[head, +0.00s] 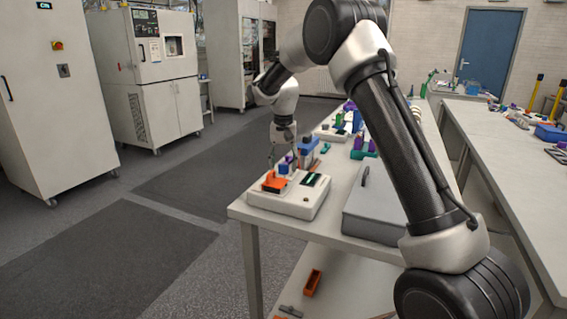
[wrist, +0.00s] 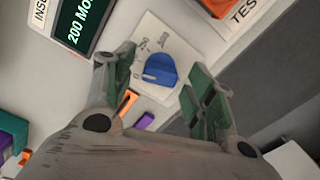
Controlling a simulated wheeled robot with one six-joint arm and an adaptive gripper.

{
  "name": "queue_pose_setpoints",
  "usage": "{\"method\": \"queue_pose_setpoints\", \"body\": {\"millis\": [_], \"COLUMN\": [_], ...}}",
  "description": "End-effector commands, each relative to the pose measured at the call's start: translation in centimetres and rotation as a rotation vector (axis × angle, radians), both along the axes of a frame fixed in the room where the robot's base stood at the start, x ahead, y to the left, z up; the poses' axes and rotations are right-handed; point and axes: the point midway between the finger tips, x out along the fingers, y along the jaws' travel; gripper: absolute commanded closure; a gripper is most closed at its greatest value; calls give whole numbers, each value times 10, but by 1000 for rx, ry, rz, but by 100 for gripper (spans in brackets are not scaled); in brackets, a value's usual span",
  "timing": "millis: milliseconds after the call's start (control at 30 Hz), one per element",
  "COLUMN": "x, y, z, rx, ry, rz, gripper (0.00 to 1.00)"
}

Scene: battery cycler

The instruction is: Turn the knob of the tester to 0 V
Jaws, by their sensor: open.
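The tester (head: 290,203) is a cream box on the near end of the bench in the head view, with an orange part and a dark display (wrist: 85,22). A white mark shows on the knob's lower left. My gripper (head: 284,160) is above the tester. In the wrist view my gripper (wrist: 161,75) is open, with one finger on each side of the knob, apparently apart from it.
A grey case (head: 373,212) stands on the bench right of the tester. Blue, purple and green items lie behind it. The TEST label (wrist: 248,12) and an orange-red part (wrist: 215,6) are near the knob. The floor left of the bench is clear.

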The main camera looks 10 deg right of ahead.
Motion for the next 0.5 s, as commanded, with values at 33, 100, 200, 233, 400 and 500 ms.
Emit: {"method": "queue_pose_setpoints", "body": {"millis": [33, 100, 200, 233, 400, 500], "x": [0, 0, 0, 0, 0, 0], "y": [0, 0, 0, 0, 0, 0], "z": [0, 0, 0, 0, 0, 0], "rx": [0, 0, 0, 0, 0, 0], "ry": [0, 0, 0, 0, 0, 0], "rz": [0, 0, 0, 0, 0, 0], "gripper": [45, 45, 50, 56, 87, 90]}}
